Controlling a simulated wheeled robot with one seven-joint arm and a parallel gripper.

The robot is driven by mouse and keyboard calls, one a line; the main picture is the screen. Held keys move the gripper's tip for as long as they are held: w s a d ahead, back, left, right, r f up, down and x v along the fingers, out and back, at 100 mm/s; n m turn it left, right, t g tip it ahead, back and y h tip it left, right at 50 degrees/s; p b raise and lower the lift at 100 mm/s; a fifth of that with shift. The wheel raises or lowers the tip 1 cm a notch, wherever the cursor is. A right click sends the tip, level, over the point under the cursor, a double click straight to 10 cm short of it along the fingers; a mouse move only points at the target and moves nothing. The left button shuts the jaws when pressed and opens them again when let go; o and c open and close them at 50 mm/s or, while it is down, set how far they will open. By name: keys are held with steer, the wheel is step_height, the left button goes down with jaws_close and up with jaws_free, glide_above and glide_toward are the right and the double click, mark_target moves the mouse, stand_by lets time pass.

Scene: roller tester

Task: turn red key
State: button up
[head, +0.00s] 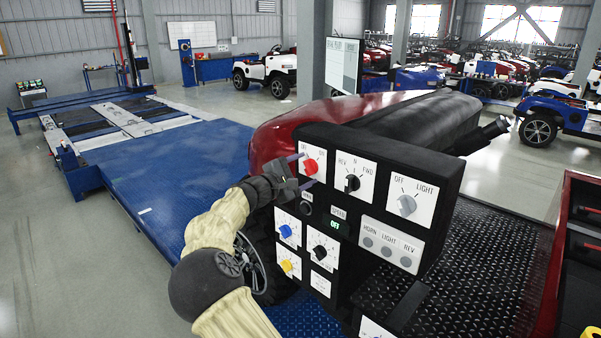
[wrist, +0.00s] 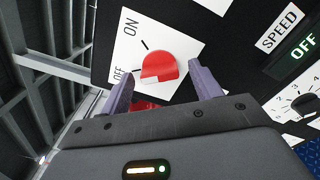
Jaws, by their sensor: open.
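The red key (head: 310,166) is a round red knob on a white plate marked ON and OFF, at the upper left of the black control panel (head: 337,217). In the wrist view the red key (wrist: 158,67) sits just beyond my fingertips, roughly centred between them. My gripper (head: 301,170) reaches in from the left in front of the plate, and it also shows in the wrist view (wrist: 162,80). Its two purple fingers are spread apart, one to each side of the key. They do not visibly touch it.
Right of the key are a black selector (head: 352,183) and a grey light knob (head: 407,205). Below are a blue knob (head: 285,231), a yellow knob (head: 287,266) and a lit green OFF display (head: 335,225). A red vehicle (head: 290,125) stands behind the panel.

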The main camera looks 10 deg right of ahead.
steer(key=shift+a, duration=0.1)
steer(key=b+v, duration=0.6)
steer(key=v, duration=1.1)
steer(key=shift+s, duration=0.1)
steer(key=s+d+f+m+g+y, duration=0.3)
steer(key=s+d+f+g, duration=0.1)
steer(key=d+f, duration=0.45)
steer(key=s+d+f+m+g+y, duration=0.2)
steer(key=s+d+f+g+y, duration=0.1)
steer(key=d+f, duration=0.55)
steer(key=s+a+f+m+y, duration=0.1)
steer(key=s+f+m+y, duration=0.1)
steer(key=s, duration=0.5)
steer(key=s+a+f+m+y, duration=0.1)
steer(key=s+f+m+y, duration=0.2)
steer(key=s, duration=0.5)
steer(key=s+a+f+m+g+y, duration=0.1)
steer(key=s+f+m+y, duration=0.2)
steer(key=s, duration=0.5)
steer(key=shift+s+m+y, duration=0.15)
steer(key=shift+m+y, duration=0.15)
steer(key=shift+m, duration=0.4)
